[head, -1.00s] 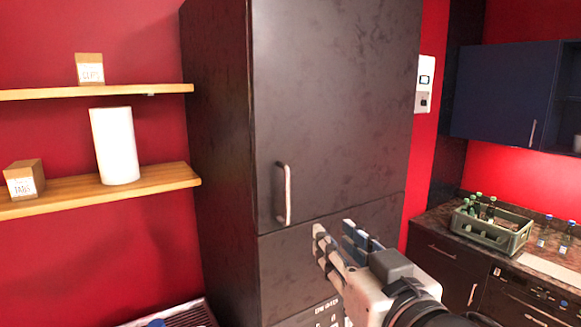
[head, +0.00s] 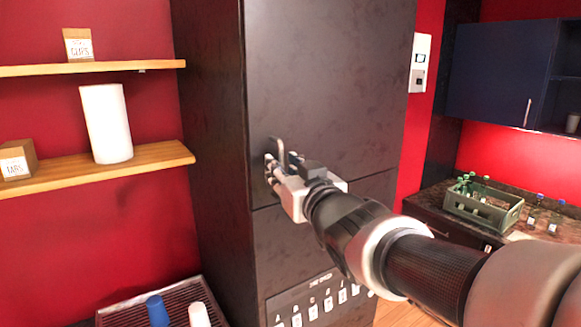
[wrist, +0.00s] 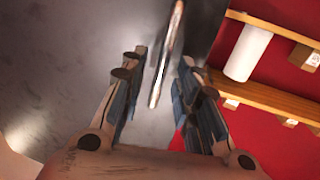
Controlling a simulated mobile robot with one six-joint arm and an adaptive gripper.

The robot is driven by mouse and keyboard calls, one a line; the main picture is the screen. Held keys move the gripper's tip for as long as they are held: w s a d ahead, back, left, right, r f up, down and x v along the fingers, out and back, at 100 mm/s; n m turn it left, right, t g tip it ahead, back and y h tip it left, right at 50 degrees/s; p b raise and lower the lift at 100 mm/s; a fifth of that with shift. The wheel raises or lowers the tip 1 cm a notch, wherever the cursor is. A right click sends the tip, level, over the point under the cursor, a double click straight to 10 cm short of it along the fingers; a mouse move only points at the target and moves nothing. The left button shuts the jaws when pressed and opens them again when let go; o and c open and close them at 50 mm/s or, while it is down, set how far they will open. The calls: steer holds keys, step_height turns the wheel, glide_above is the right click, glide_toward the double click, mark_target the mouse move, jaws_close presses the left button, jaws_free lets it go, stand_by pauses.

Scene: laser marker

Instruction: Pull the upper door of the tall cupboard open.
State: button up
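The tall cupboard is dark grey-brown, and its upper door (head: 330,80) looks closed in the head view. A vertical metal bar handle (head: 279,150) sits at the door's lower left, partly hidden by my gripper (head: 272,172). In the wrist view the handle (wrist: 166,60) runs down between the two fingers of my gripper (wrist: 158,88). The fingers stand apart with gaps on both sides of the bar, so my gripper is open around the handle's end. I cannot tell whether a finger touches the door.
Wooden shelves (head: 100,173) with a white roll (head: 106,124) and small boxes are on the red wall at left. A slatted tray (head: 187,296) with cups is below. A green bottle crate (head: 482,208) stands on the right counter. A blue wall cabinet (head: 500,72) hangs above.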

steer(key=shift+x, duration=1)
jaws_close()
